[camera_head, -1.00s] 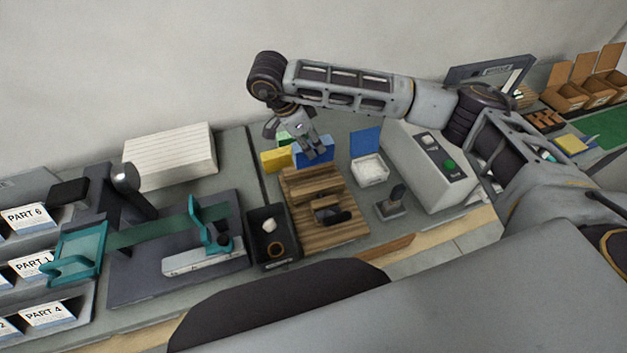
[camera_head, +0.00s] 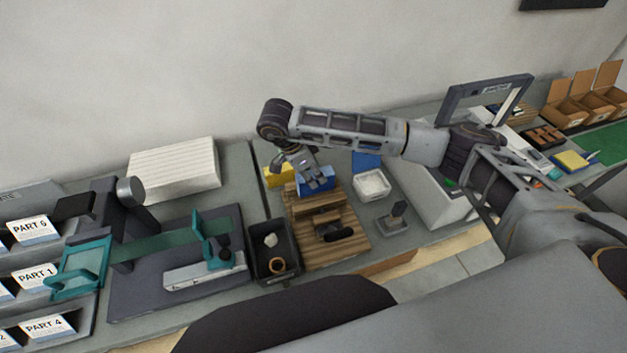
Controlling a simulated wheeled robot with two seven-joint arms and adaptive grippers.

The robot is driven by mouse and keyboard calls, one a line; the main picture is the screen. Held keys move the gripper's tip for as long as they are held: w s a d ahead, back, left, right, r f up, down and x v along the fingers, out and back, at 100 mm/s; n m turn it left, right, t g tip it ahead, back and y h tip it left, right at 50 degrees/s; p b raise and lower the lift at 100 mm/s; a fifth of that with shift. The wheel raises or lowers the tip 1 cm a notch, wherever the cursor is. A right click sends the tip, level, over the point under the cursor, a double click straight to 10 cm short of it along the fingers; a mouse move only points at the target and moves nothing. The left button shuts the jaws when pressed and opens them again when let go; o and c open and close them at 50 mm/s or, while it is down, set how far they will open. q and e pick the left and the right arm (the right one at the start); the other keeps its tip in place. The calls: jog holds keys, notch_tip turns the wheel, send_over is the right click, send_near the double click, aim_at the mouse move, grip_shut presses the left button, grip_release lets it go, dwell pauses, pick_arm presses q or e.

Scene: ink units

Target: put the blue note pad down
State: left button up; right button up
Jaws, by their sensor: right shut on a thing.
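The blue note pad (camera_head: 316,182) is in the fingers of my right gripper (camera_head: 318,174), at the back edge of the wooden stand (camera_head: 350,222). The gripper comes down on the pad from above and is shut on it; its fingertips partly cover it. I cannot tell whether the pad touches the stand. A yellow pad (camera_head: 277,177) is just left of the blue one. My left gripper is not in view.
A black tray (camera_head: 264,242) with small parts stands left of the stand. A white-filled box with a blue lid (camera_head: 372,184) and a small stamp-like tool (camera_head: 396,218) stand to its right. A teal-handled press (camera_head: 205,250) is further left.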

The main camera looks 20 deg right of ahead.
jog(key=shift+f, duration=0.1)
jog(key=shift+f+p, duration=0.35)
jog(key=shift+f, duration=1.45)
jog(key=shift+f+b, duration=0.65)
jog(key=shift+s, duration=0.1)
jog(key=o, duration=1.2)
jog(key=shift+r, duration=0.2)
